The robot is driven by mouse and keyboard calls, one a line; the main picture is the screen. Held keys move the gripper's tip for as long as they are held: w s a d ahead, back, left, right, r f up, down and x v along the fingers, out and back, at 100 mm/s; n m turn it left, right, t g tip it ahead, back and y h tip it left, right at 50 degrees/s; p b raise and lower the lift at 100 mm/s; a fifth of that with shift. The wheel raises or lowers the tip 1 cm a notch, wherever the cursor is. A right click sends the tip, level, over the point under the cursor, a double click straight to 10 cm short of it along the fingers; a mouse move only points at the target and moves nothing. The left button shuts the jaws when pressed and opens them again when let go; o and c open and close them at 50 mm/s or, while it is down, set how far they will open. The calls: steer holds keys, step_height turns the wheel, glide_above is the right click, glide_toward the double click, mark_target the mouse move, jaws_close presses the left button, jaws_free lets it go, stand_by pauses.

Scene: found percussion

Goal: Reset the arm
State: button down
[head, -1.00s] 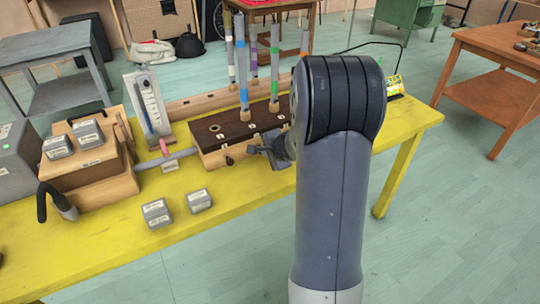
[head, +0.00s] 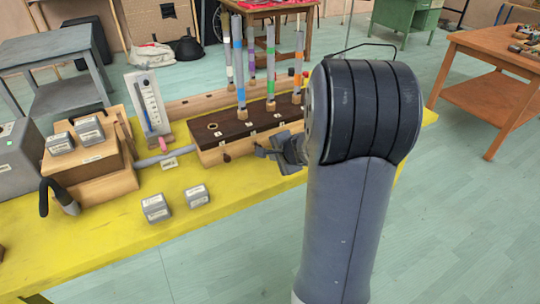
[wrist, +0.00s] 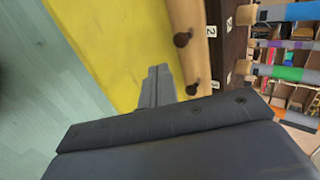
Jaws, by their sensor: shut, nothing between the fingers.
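My gripper (head: 264,152) is in front of the dark-topped wooden box (head: 240,131) on the yellow table (head: 110,238). My large grey arm hides part of the table's right side. In the wrist view my gripper's fingers (wrist: 157,76) are together with nothing between them. They point along the yellow tabletop, beside the box's light wooden front with its dark knobs (wrist: 182,39). I cannot tell the exact gap between the fingers and the box.
Several banded tubes (head: 239,65) stand upright on the box. Two grey blocks (head: 156,208) (head: 197,195) lie near the table's front edge. A wooden case (head: 98,172) and a white gauge board (head: 147,103) stand left.

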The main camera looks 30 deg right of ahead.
steer(key=shift+p+v, duration=0.45)
steer(key=shift+v, duration=2.3)
